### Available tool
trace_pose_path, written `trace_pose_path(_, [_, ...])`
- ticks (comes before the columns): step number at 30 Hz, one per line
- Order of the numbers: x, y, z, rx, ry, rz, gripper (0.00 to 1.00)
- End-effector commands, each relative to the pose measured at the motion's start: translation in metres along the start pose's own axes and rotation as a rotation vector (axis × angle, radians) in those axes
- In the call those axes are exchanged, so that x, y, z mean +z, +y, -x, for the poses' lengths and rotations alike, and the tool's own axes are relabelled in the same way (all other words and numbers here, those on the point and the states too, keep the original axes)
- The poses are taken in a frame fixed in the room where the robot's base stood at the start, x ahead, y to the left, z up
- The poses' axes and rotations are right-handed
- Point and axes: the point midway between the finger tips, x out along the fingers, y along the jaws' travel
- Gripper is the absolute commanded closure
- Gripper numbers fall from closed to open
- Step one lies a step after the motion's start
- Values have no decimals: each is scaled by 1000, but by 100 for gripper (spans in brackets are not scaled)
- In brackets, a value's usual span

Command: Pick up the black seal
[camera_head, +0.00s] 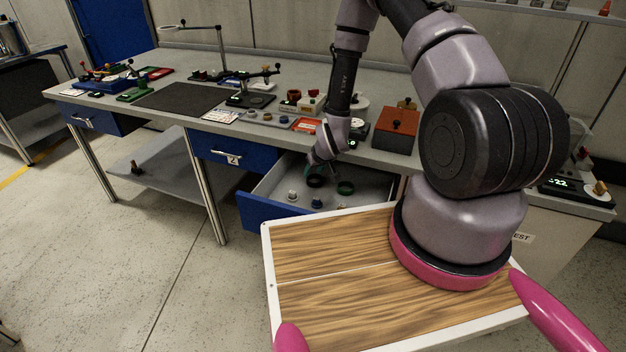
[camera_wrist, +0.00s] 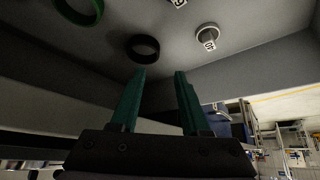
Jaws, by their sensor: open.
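The black seal (camera_head: 315,184) is a dark ring lying in the open drawer (camera_head: 262,210), left of a green ring (camera_head: 345,188). In the wrist view the black seal (camera_wrist: 143,57) lies just beyond the tip of the left finger. My gripper (camera_head: 312,166) is over the drawer, right by the black seal. Its two green fingers (camera_wrist: 160,73) are apart with nothing between them. The frames do not show clearly whether a finger touches the seal.
Several small knobbed pieces stand in the drawer, one with a numbered top (camera_wrist: 208,42). The drawer walls enclose the seals closely. An orange-brown box (camera_head: 396,130) and several small parts stand on the workbench (camera_head: 200,125) above. A shut blue drawer (camera_head: 232,150) is to the left.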

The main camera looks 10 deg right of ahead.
Motion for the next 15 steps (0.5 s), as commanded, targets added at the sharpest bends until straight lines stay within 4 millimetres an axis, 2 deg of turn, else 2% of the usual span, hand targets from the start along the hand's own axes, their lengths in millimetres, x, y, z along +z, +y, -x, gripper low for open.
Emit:
trace_pose_path(6, [0,0,-35,0,-1,-2,54])
trace_pose_path(11, [-1,1,-47,0,0,-1,54])
trace_pose_path(15, [-2,4,-63,0,-1,-3,54])
